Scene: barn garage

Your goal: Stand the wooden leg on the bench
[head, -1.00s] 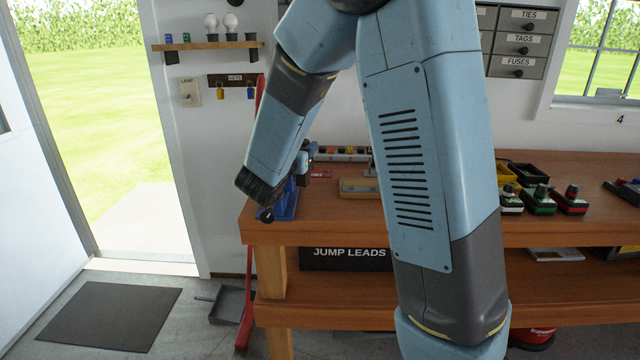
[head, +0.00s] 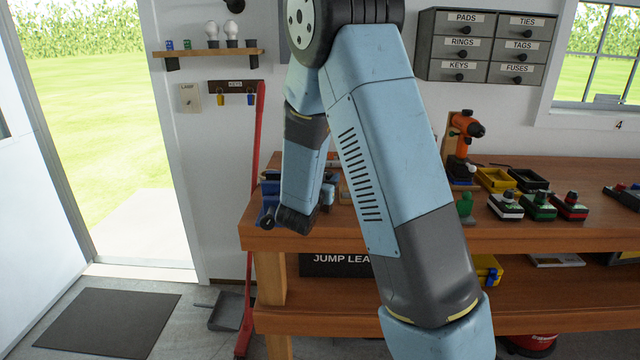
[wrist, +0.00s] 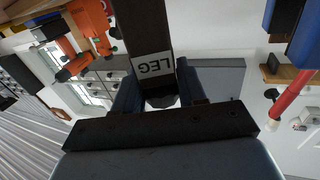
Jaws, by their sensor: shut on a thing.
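The wooden leg (wrist: 147,30) shows in the wrist view as a dark brown bar with a white label reading LEG. My gripper (wrist: 157,76) is shut on it, one finger on each side, and the leg runs on past the top of the picture. The bench (head: 540,236) is a brown wooden workbench with a lower shelf in the head view. My arm reaches over its left end there. The leg cannot be made out in the head view, where my own arm hides much of the left bench top.
A blue vise (head: 268,190) is at the bench's left end beside my wrist. Labelled drawers (head: 487,47) hang on the wall.

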